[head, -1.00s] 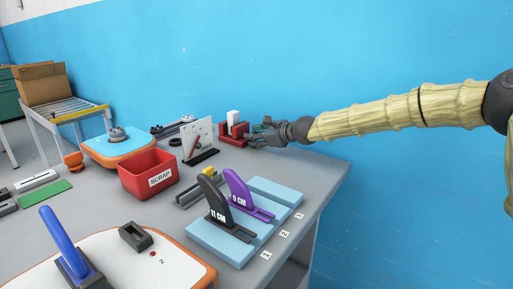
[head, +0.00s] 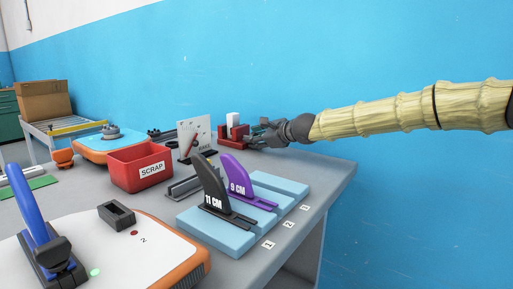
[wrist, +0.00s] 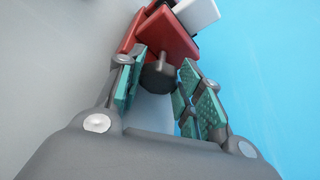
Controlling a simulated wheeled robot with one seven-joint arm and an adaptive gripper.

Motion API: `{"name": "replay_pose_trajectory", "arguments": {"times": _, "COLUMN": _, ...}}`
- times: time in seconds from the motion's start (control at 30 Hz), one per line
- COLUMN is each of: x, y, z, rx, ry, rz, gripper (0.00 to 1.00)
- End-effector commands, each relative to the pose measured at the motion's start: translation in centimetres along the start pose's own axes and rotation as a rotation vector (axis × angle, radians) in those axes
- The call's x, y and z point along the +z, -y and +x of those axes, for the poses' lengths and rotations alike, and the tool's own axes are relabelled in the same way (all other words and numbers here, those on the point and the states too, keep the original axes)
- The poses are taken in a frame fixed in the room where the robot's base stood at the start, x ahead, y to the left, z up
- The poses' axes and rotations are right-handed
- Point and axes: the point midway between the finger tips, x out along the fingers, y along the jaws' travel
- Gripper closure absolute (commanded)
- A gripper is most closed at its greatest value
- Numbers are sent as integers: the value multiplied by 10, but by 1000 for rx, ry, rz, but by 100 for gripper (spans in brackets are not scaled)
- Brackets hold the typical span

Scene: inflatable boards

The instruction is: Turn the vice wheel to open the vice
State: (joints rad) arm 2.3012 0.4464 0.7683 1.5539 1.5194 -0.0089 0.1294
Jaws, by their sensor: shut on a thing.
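The red vice (head: 240,131) stands at the far right end of the grey bench, near the blue wall. A white block (head: 233,119) sits upright in it; the block also shows at the top of the wrist view (wrist: 197,12). In the wrist view the dark grey vice wheel (wrist: 157,77) sticks out of the red vice body (wrist: 168,35) toward me. My gripper (head: 257,133) reaches in from the right. Its teal-padded fingers are shut on the wheel, one on each side. In the head view the wheel is hidden by my fingers.
A white panel (head: 194,134) stands left of the vice. Nearer are the red SCRAP bin (head: 140,168), a black 11 CM fin (head: 209,182) and purple 9 CM fin (head: 237,175) on light-blue blocks. The board with the blue fin (head: 30,208) lies front left.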

Motion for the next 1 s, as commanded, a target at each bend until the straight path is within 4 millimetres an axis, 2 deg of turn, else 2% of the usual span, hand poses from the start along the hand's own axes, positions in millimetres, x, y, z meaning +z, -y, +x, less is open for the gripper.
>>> {"name": "replay_pose_trajectory", "arguments": {"times": 0.5, "x": -3, "y": 1, "z": 0, "rx": -55, "ry": -1, "rz": -119, "gripper": 87}}
{"name": "replay_pose_trajectory", "arguments": {"times": 1.0, "x": -4, "y": 2, "z": -1, "rx": -57, "ry": -6, "rz": -125, "gripper": 87}}
